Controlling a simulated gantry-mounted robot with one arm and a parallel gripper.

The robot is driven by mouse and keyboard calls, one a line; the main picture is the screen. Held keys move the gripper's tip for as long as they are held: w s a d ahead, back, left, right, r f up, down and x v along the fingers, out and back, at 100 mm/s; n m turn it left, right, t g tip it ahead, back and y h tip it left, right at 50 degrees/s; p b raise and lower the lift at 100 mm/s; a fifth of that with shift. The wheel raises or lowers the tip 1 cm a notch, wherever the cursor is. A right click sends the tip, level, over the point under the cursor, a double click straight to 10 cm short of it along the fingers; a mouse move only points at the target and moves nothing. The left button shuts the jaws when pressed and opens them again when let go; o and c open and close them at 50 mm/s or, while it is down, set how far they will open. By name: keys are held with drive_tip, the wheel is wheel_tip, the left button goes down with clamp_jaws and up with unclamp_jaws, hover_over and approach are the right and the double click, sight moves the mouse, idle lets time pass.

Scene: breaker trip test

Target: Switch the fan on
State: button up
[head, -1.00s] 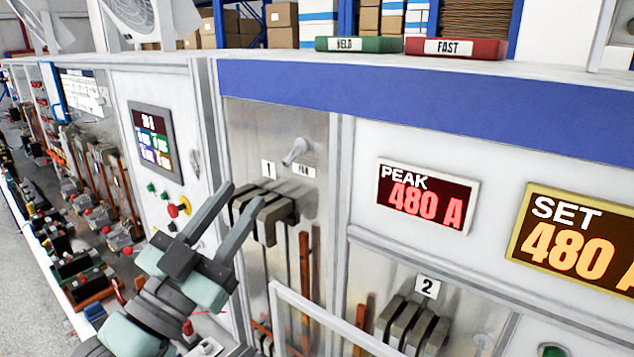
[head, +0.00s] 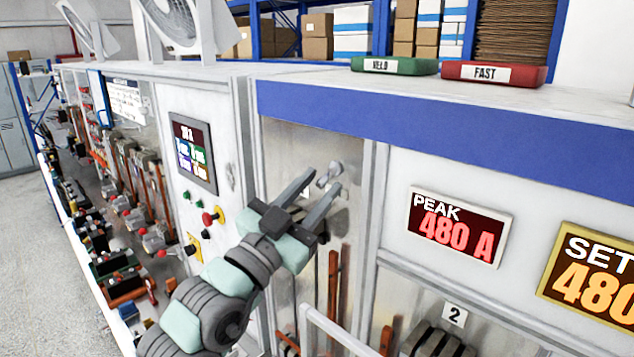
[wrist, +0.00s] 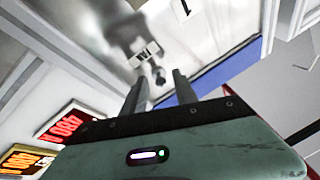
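The fan switch (head: 329,174) is a small grey lever on the metal panel of bay 1. In the wrist view the lever (wrist: 158,75) shows beside its FAN label (wrist: 146,53). My gripper (head: 320,182) is open and empty, its two fingers pointing at the lever. In the wrist view the lever appears between the two fingertips (wrist: 159,76); I cannot tell whether they touch it. In the head view my gripper hides the label. A white fan (head: 185,22) stands on top of the cabinet at the upper left.
A red mushroom button (head: 208,219) and a screen (head: 194,152) are on the panel left of my gripper. A cabinet post (head: 370,200) stands right of the bay. PEAK (head: 459,227) and SET (head: 590,275) displays read 480. Green (head: 394,65) and red (head: 493,74) blocks lie on top.

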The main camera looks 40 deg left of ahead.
drive_tip(key=shift+w, duration=0.1)
drive_tip(key=shift+c, duration=0.2)
clamp_jaws()
idle(0.4)
